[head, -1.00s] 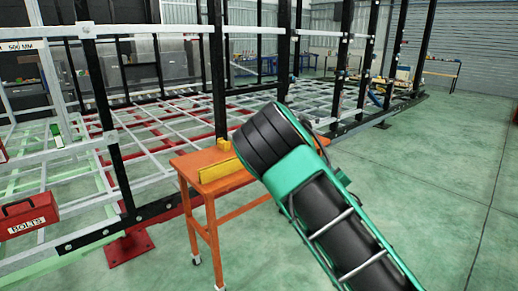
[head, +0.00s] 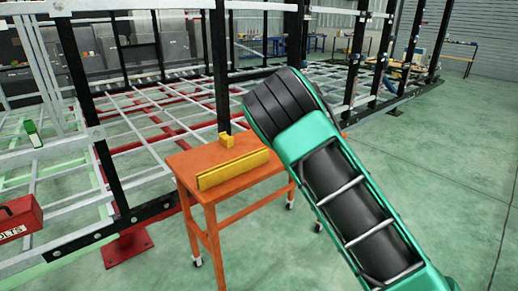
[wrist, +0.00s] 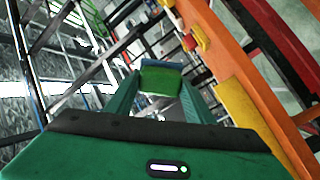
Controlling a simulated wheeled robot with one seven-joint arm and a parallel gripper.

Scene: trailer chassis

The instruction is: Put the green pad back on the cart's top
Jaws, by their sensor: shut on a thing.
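The green pad (wrist: 160,79) shows in the wrist view, held between the two green fingers of my gripper (wrist: 160,90). The gripper is shut on it. In the head view my own arm covers the gripper and the pad. The cart (head: 190,162) is an orange table on casters, left of my arm in the head view. In the wrist view its orange top (wrist: 240,65) runs along the right side, with the pad to the left of it and apart from it in the picture. The pad's height over the top is hard to tell.
A long yellow bar (head: 232,169) and a small yellow block (head: 226,140) stand on the cart's top. A black post (head: 219,75) rises behind the cart. A red bolts box (head: 18,218) sits at the left. Open green floor (head: 445,170) lies to the right.

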